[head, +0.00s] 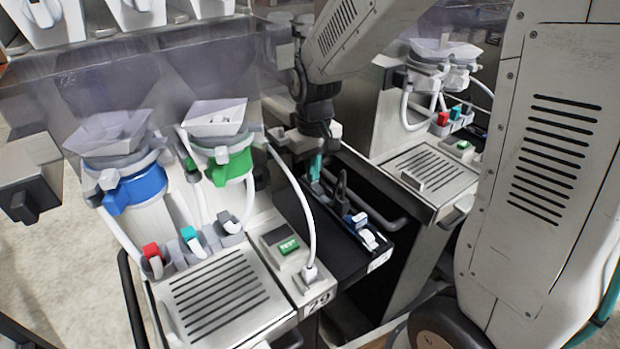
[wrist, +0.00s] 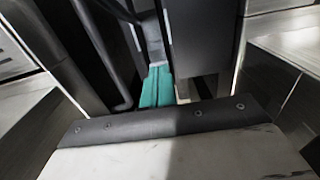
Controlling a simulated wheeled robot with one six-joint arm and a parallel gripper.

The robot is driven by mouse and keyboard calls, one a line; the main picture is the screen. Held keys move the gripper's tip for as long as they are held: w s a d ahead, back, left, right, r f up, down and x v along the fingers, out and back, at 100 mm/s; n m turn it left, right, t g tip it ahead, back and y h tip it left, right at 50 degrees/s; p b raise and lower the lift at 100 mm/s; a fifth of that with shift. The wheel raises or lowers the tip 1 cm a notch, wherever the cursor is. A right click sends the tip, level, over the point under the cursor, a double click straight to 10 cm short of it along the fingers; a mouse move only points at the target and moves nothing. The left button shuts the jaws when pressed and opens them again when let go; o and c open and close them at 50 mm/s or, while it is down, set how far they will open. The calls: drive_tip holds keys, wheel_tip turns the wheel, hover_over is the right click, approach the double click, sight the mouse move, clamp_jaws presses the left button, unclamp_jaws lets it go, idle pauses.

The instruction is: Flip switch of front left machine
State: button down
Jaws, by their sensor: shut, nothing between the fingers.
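The front left machine (head: 220,260) has a blue and a green hopper collar, a slotted drip tray, and red, teal and grey levers. A small green switch (head: 288,246) sits in a grey box on its right side panel, beside a white hose. I cannot tell its position. My gripper (head: 316,168) points down, right of and behind this switch, over the dark gap between the machines and apart from the switch. Its teal fingers also show in the wrist view (wrist: 157,88), closed together and empty. The switch is not seen in the wrist view.
A black unit (head: 340,235) with blue and white parts stands low between the machines, below my gripper. Another machine (head: 425,165) with a slotted tray and a green switch (head: 463,145) stands at the back right. The looping white hose (head: 303,200) rises near the front machine's switch.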

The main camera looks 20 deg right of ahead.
drive_tip(key=shift+r, duration=3.5)
drive_tip(key=s+d+r+m, duration=0.1)
drive_tip(key=s+r, duration=0.2)
drive_tip(key=s, duration=0.8)
drive_tip(key=s+d+r+m+t, duration=0.1)
drive_tip(key=s+d+r, duration=0.1)
drive_tip(key=s, duration=1)
drive_tip(key=shift+r, duration=0.4)
